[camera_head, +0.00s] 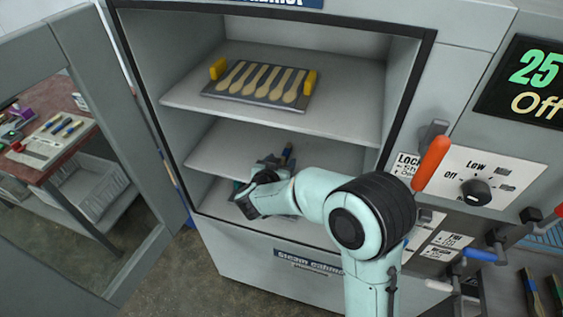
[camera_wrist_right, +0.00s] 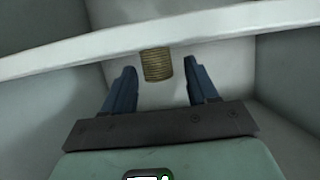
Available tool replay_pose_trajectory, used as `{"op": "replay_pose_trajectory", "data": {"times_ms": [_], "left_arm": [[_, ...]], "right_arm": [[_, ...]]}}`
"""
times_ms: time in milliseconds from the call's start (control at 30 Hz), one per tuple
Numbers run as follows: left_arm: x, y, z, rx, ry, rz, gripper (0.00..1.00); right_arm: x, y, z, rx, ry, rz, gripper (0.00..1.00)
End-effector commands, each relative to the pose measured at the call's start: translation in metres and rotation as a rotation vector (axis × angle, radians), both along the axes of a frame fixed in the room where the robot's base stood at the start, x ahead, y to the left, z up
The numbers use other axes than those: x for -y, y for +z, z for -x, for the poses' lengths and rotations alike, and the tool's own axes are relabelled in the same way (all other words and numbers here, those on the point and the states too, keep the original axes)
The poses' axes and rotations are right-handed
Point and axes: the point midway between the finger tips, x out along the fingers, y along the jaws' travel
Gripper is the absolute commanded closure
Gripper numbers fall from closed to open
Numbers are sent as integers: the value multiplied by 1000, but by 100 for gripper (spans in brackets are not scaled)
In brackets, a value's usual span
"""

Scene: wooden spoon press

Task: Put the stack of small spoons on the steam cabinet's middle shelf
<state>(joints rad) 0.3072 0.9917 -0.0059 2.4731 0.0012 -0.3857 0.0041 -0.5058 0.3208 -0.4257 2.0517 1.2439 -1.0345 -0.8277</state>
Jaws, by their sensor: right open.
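The steam cabinet (camera_head: 310,262) stands open, and its middle shelf (camera_head: 215,152) is partly covered by my right arm. My right gripper (camera_head: 278,162) reaches into the cabinet at about the middle shelf. In the right wrist view its two blue fingers (camera_wrist_right: 160,72) are open and spread apart. The stack of small spoons (camera_wrist_right: 157,64), a tan ribbed block, shows between and beyond the fingertips, with a visible gap on each side. A pale shelf edge (camera_wrist_right: 230,28) crosses behind it. The stack is not discernible in the head view. My left gripper is out of view.
A dark tray (camera_head: 240,92) of several wooden spoons with yellow end grips lies on the upper shelf. The open cabinet door (camera_head: 85,75) stands left. A control panel (camera_head: 480,165) with an orange-handled lever (camera_head: 432,163) is close to my right arm.

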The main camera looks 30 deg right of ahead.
Motion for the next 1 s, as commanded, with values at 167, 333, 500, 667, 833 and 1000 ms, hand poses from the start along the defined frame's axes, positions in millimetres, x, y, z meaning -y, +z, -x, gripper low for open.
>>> {"op": "replay_pose_trajectory", "data": {"times_ms": [167, 333, 500, 667, 833, 1000], "left_arm": [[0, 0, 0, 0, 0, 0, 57], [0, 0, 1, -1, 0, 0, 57], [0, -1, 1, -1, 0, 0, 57], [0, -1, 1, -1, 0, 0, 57], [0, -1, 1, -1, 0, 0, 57], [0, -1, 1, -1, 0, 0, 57]], "right_arm": [[-28, 15, 23, 2, 6, -2, 42], [-53, 28, 44, 2, 6, -1, 42], [-70, 37, 59, -1, 4, 0, 42], [-77, 40, 65, -1, 2, 1, 42], [-77, 41, 66, -1, 2, 1, 42], [-77, 41, 66, -1, 1, 1, 42]]}}
